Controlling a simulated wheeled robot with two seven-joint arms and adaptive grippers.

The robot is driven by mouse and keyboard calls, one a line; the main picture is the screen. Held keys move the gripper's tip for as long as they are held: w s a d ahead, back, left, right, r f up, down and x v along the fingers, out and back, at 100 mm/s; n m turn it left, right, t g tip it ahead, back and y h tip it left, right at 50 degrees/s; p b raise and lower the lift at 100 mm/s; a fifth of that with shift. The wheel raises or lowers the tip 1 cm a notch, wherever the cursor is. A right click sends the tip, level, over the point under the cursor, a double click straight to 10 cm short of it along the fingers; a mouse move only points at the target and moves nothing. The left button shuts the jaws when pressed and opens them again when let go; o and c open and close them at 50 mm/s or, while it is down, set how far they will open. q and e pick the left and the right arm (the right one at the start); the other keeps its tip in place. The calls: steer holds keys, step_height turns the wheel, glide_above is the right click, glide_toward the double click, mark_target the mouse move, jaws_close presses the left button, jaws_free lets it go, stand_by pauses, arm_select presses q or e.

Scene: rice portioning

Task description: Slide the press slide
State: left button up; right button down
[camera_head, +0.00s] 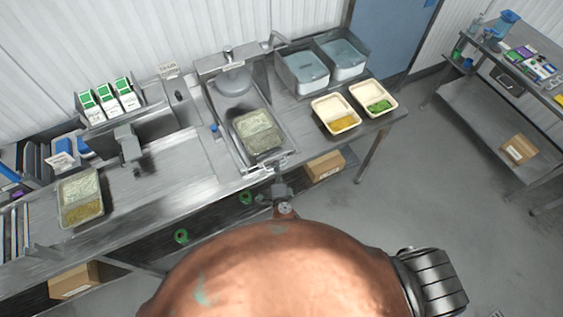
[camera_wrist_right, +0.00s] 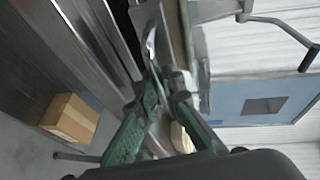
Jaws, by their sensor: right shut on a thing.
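The press (camera_head: 222,66) stands at the middle of the steel counter. Its press slide (camera_head: 236,157) is a metal tray that reaches toward the counter's front edge. A clear container (camera_head: 258,131) with pale green-grey contents sits on the slide, in front of the round press plate (camera_head: 233,83). My right gripper (camera_head: 281,188) is at the front end of the slide. In the right wrist view its green fingers (camera_wrist_right: 162,80) close on a thin metal part, which looks like the slide's handle; the exact contact is partly hidden. My left gripper is not in view.
Two cream trays with yellow (camera_head: 343,126) and green food (camera_head: 379,106) stand right of the press. Grey-blue bins (camera_head: 304,72) are behind them. Another filled container (camera_head: 80,198) sits on the left. Cardboard boxes (camera_head: 324,166) are below.

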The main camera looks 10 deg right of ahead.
steer(key=shift+s+f, duration=0.2)
steer(key=c, duration=2.5)
jaws_free()
steer(key=shift+o, duration=0.9)
steer(key=shift+s+r, duration=0.15)
steer(key=v, duration=1.2)
steer(key=shift+d, duration=0.1)
